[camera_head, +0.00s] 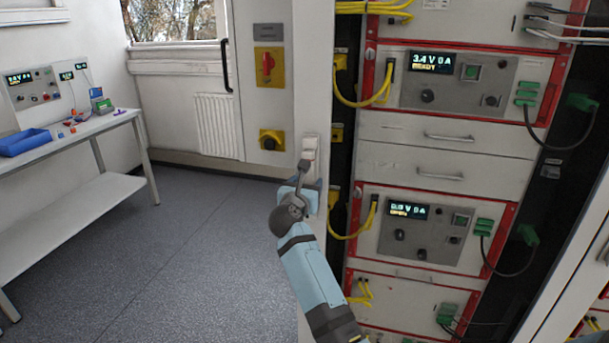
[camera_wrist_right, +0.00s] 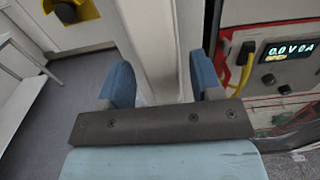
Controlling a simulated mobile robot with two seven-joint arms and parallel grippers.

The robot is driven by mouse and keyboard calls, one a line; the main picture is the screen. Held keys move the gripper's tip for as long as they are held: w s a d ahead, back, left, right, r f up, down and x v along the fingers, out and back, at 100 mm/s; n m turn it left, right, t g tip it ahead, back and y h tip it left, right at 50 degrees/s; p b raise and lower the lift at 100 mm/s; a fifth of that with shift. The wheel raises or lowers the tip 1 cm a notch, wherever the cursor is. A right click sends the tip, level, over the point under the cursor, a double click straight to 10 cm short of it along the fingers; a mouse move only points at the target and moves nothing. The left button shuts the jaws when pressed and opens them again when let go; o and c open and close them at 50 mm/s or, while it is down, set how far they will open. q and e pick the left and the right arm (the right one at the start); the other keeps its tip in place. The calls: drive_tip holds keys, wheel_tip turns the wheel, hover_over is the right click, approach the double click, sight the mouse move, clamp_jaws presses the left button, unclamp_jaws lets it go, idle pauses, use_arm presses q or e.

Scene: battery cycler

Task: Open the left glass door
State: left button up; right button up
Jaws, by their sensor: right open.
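A tall white cabinet frame post (camera_head: 312,75) stands left of the battery cycler rack. A small pale handle-like fitting (camera_head: 309,147) is on this post. My right gripper (camera_head: 306,188) is at the post, just below that fitting; my own wrist partly hides the spot. In the right wrist view, its two blue fingers (camera_wrist_right: 158,82) stand apart on either side of a white upright part (camera_wrist_right: 150,40). I cannot tell whether they touch it. I cannot clearly make out the left door's glass pane. My left gripper is not in view.
The rack holds cycler units with displays, an upper one (camera_head: 455,82) and a lower one (camera_head: 425,230), with yellow and black cables. A white-framed panel (camera_head: 570,275) stands at the right. A workbench (camera_head: 75,140) with a blue bin (camera_head: 25,142) is at left. Grey floor between is clear.

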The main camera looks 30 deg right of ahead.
drive_tip(key=shift+w+d, duration=0.45)
drive_tip(key=shift+d, duration=0.05)
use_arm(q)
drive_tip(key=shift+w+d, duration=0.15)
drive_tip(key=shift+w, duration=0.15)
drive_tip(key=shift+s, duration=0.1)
use_arm(e)
drive_tip(key=shift+s, duration=0.1)
